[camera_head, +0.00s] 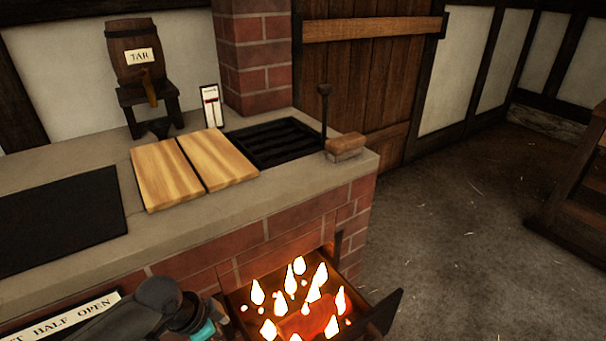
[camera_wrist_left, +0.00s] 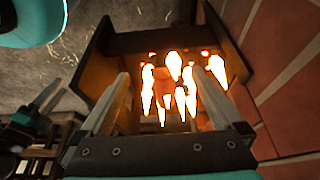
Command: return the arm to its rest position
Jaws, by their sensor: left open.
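My left arm shows at the bottom left of the head view, with its gripper cut off below the frame. In the left wrist view my left gripper (camera_wrist_left: 161,76) is open, with its two pale fingers apart and nothing held between them. Beyond the fingers is a pulled-out fire drawer (camera_head: 385,312) with glowing coals and flames (camera_head: 300,295); I cannot tell whether the fingers touch it. At the left of the wrist view is a dark shape with pale finger-like parts (camera_wrist_left: 40,105), which may be my right gripper; its opening is unclear.
A brick hearth (camera_head: 205,255) with a stone top carries two wooden boards (camera_head: 166,175), a black grate (camera_head: 265,143) and a wooden-handled block (camera_head: 346,146). A tar barrel (camera_head: 135,55) stands behind. The floor (camera_head: 470,230) at right is clear, with wooden steps (camera_head: 575,215) at its edge.

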